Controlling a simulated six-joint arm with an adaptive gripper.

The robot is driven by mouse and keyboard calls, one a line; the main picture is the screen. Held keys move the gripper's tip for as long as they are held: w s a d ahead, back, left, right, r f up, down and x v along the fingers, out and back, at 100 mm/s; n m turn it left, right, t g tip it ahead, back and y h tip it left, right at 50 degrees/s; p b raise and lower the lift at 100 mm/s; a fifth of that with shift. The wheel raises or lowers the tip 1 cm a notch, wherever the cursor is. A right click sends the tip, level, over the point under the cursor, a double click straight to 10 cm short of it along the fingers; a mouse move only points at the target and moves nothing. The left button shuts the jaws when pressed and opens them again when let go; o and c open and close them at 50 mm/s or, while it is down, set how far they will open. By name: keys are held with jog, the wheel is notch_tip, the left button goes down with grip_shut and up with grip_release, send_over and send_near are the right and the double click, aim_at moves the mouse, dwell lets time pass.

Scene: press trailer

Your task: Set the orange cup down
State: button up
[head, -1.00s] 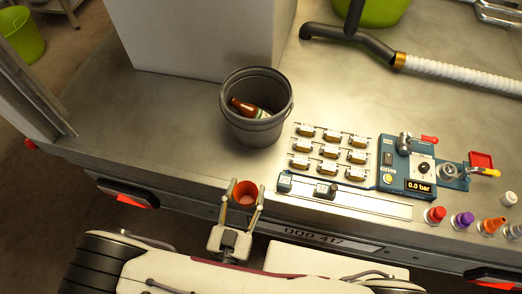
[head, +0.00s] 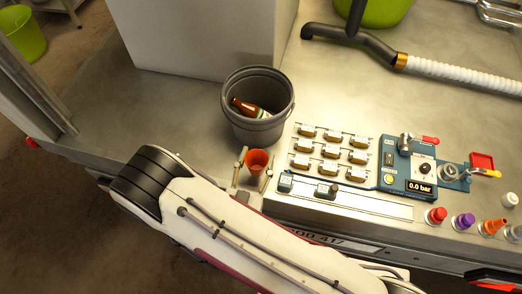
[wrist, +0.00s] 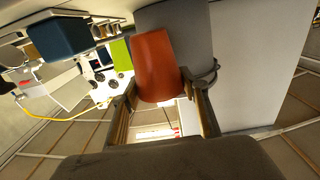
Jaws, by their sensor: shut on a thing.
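The orange cup (head: 257,160) is held upright between the two fingers of my gripper (head: 256,164), just in front of the grey bucket in the head view. In the wrist view the orange cup (wrist: 157,62) stands out past the fingertips, and my gripper (wrist: 158,88) has one finger on each side of it. Whether the cup's base touches the metal top is hidden by my arm and fingers.
The grey bucket (head: 257,117) holds a brown bottle (head: 246,106). A block of small switches (head: 331,149) and a blue control panel (head: 420,165) lie to the right. The metal top left of the bucket (head: 160,115) is clear. A white box (head: 200,40) stands behind.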

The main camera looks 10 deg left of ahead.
aim_at(259, 151)
jog(key=shift+w, duration=1.85)
jog(key=shift+w+d, duration=0.1)
jog(key=shift+w, duration=0.3)
jog(key=shift+f, duration=1.75)
jog(key=shift+f, duration=0.1)
jog(key=o, duration=0.9)
jog(key=shift+s, duration=5.95)
